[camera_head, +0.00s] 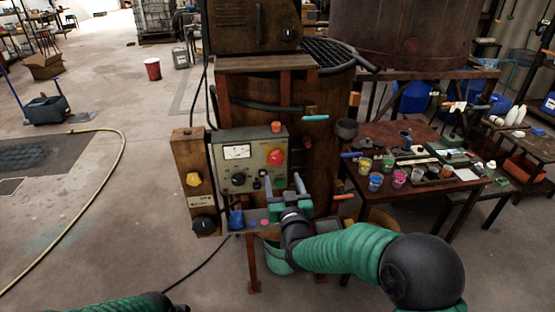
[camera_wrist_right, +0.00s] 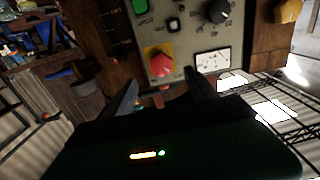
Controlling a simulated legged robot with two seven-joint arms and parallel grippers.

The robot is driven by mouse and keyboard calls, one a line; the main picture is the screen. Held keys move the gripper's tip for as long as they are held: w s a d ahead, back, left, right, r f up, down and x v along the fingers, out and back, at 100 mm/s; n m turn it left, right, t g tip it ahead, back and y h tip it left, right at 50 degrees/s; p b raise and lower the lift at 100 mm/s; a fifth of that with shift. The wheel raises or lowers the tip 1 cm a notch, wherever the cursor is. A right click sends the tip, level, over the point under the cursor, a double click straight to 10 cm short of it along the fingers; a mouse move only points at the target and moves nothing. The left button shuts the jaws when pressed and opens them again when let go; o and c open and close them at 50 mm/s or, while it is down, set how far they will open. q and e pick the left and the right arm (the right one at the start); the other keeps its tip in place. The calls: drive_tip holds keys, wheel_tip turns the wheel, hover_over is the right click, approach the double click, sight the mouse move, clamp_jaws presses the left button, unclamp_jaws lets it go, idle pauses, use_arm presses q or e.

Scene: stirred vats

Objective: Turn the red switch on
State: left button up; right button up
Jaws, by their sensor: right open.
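The red switch (camera_head: 275,157) is a red knob on a yellow plate at the right side of a grey-green control panel (camera_head: 226,156). It also shows in the right wrist view (camera_wrist_right: 159,63), above the middle. My right gripper (camera_head: 283,183) is open and empty, in front of and slightly below the red switch. In the wrist view its two fingers (camera_wrist_right: 162,91) point toward the panel, and the knob lies beyond the gap between them, apart from both. I cannot tell the switch's setting. My left gripper is out of view; only part of my left arm shows at the bottom left.
The panel also has a white dial (camera_head: 237,152) and a black knob (camera_head: 239,178). A wooden post (camera_head: 193,160) with a yellow knob stands at its left. A small shelf (camera_head: 255,223) juts out below. A table (camera_head: 425,190) with paint cups stands right. The left floor is mostly open, with a hose (camera_head: 112,180).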

sight(275, 162)
drive_tip(key=w, duration=0.3)
drive_tip(key=w+a+p, duration=0.1)
drive_tip(key=w, duration=0.5)
drive_tip(key=shift+w+a+p, duration=0.3)
drive_tip(key=shift+a, duration=0.1)
drive_tip(key=c, duration=1.4)
drive_tip(key=shift+f+m+b, duration=0.2)
drive_tip(key=shift+m+b, duration=0.3)
drive_tip(key=shift+b, duration=0.3)
drive_tip(key=m+b, duration=1.1)
drive_tip(key=b, duration=0.1)
drive_tip(key=shift+s, duration=0.1)
drive_tip(key=m+b, duration=0.3)
drive_tip(key=shift+m, duration=0.3)
drive_tip(key=shift+a+r+m+b, duration=0.1)
drive_tip(key=shift+m+b, duration=0.65)
drive_tip(key=shift+m, duration=0.35)
